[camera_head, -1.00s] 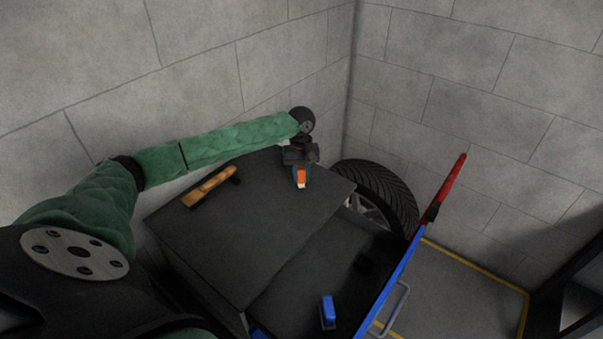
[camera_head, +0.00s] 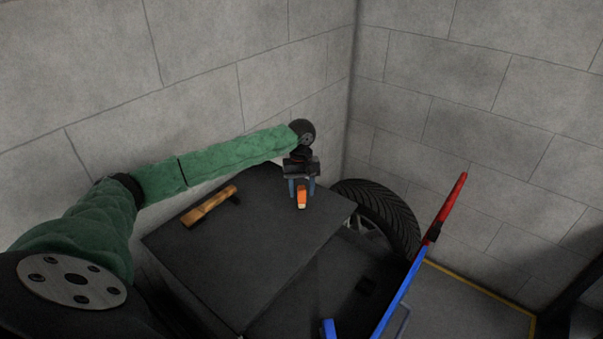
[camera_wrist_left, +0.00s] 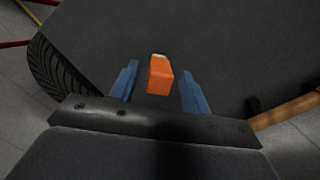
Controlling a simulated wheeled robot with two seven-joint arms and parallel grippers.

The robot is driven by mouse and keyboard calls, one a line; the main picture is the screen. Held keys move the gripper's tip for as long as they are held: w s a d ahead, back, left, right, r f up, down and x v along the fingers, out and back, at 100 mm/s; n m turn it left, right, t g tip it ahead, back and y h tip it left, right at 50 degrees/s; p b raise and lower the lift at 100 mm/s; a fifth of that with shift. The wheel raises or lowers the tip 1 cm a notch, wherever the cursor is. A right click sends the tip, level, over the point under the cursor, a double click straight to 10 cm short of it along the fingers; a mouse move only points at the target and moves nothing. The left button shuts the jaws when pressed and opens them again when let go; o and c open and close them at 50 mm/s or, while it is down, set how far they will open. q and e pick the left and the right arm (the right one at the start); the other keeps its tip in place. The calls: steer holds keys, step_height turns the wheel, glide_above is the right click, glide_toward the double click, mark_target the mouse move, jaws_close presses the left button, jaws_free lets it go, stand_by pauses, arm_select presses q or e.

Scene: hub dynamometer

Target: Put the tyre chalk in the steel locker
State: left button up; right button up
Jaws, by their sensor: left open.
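The tyre chalk, an orange block with a pale end (camera_head: 301,198), lies on the dark top of a box-shaped unit (camera_head: 225,265), near its far right corner. My left gripper (camera_head: 301,188) is open, its two blue fingers apart on either side of the chalk. In the left wrist view the chalk (camera_wrist_left: 160,76) sits between the fingertips (camera_wrist_left: 159,82), with a gap on each side. I cannot tell for certain which thing is the steel locker. My right gripper is not in view.
A wooden-handled tool (camera_head: 210,206) lies left on the dark top. A tyre (camera_head: 385,215) stands behind the unit. A red and blue bar (camera_head: 447,207) slants up at the right. A blue block (camera_head: 329,328) is at the bottom edge. Grey block walls close off the back.

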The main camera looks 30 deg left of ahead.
arm_select(q)
steer(key=r+b, duration=0.1)
steer(key=r, duration=0.2)
steer(key=r+b, duration=0.1)
steer(key=r, duration=0.2)
steer(key=w+r+b, duration=0.1)
steer(key=r, duration=0.1)
steer(key=shift+a+r, duration=0.3)
steer(key=shift+r, duration=0.55)
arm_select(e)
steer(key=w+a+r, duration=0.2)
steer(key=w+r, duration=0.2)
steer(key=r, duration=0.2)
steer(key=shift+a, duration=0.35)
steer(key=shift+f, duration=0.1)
